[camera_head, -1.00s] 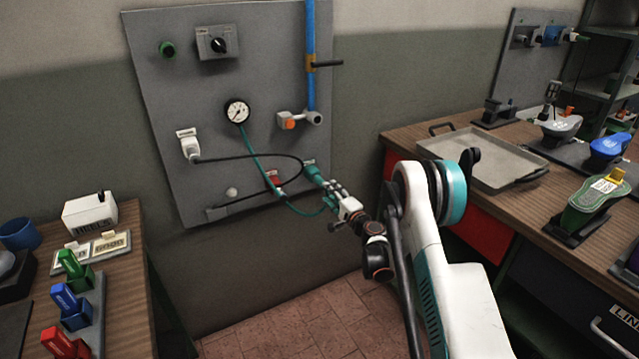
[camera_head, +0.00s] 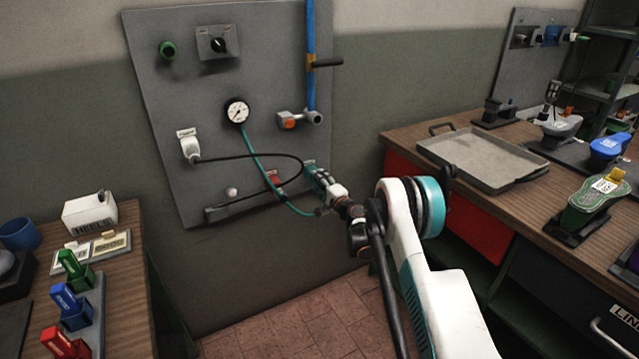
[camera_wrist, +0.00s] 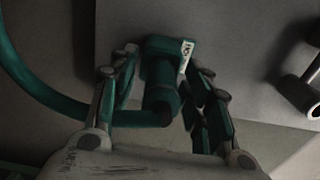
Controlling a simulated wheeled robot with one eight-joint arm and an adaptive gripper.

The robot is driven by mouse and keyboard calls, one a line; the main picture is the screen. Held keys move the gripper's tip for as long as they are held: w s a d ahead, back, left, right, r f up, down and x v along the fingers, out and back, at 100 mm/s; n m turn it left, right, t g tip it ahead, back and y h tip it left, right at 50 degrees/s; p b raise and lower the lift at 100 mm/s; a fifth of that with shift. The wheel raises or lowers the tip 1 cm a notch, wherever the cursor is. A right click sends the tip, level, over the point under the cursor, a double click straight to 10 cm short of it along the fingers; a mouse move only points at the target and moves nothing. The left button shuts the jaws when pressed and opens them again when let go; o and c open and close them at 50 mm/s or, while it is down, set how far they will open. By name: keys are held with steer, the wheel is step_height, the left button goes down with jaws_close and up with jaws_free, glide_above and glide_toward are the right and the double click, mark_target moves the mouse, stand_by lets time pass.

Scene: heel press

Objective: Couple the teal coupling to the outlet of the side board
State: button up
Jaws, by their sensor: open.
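The teal coupling (camera_wrist: 160,80) is at the lower right of the grey side board (camera_head: 215,90), with a small white label beside it. A teal hose (camera_head: 252,155) runs from it to the gauge. My gripper (camera_wrist: 162,62) is open, with one finger on each side of the coupling in the wrist view. Gaps show between the fingers and the coupling. In the head view my gripper (camera_head: 320,183) largely covers the coupling. A fitting with an orange face (camera_head: 288,124) sits higher on the board, below the blue pipe. I cannot tell whether this is the outlet.
A black cable (camera_head: 250,157) crosses the board close to the coupling. A red part (camera_head: 273,180) lies just left of my gripper. A bench with a grey tray (camera_head: 480,158) stands on the right, another bench at the left. The floor between them is clear.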

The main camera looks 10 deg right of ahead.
stand_by(0.9)
jaws_close()
steer(key=shift+s, duration=0.1)
steer(key=shift+v, duration=2.95)
steer(key=shift+s+d, duration=0.1)
steer(key=shift+s, duration=0.05)
step_height(320, 180, up, 24)
steer(key=s+p, duration=0.3)
steer(key=p, duration=0.6)
steer(key=shift+d+p, duration=0.4)
steer(key=shift+d, duration=0.05)
stand_by(1.0)
